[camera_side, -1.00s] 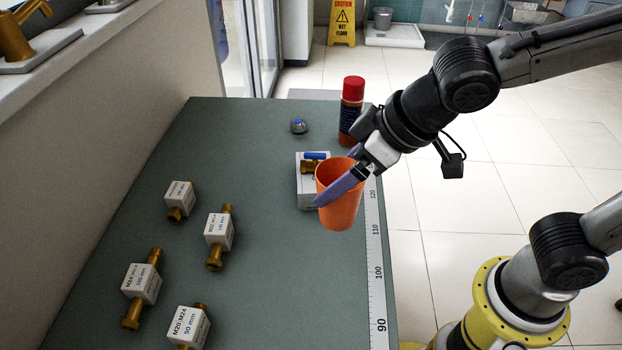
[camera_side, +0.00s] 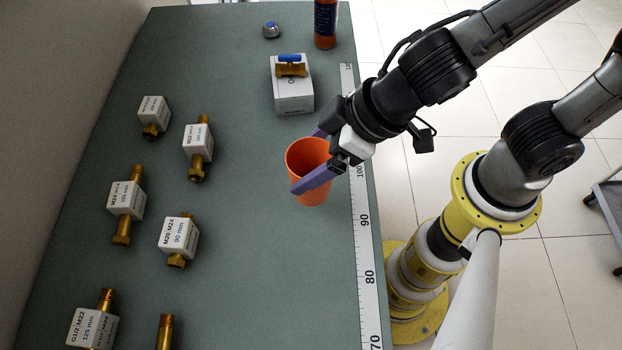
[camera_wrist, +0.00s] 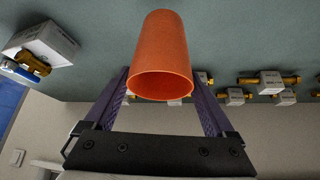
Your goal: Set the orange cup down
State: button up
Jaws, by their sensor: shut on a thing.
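The orange cup (camera_side: 312,180) is held upright, or nearly so, over the right part of the green table (camera_side: 240,250). My gripper (camera_side: 305,160) is shut on it, with one purple finger on each side. In the wrist view the cup (camera_wrist: 162,50) sits between the two purple fingers, its open rim facing the camera. I cannot tell for sure whether the cup's base touches the table.
A white box with a brass valve (camera_side: 292,90) stands behind the cup. A red-orange bottle (camera_side: 326,22) and a small grey-blue knob (camera_side: 271,30) are farther back. Several labelled brass fittings (camera_side: 180,236) lie left. A ruler strip (camera_side: 366,240) runs along the right edge. Table around the cup is clear.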

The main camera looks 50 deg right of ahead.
jog(key=shift+f, duration=2.3)
jog(key=shift+f, duration=0.1)
jog(key=o, duration=1)
jog(key=shift+o, duration=0.2)
jog(key=shift+r, duration=0.35)
jog(key=v, duration=1)
jog(key=s+d+r+m+h, duration=0.1)
jog(key=d+r+m, duration=0.1)
jog(key=d, duration=0.9)
jog(key=s+d+r+m+h, duration=0.1)
jog(key=d+m, duration=0.3)
jog(key=d, duration=0.8)
jog(key=shift+r+m+h, duration=0.3)
jog(key=shift+r+h, duration=0.4)
jog(key=shift+h, duration=0.1)
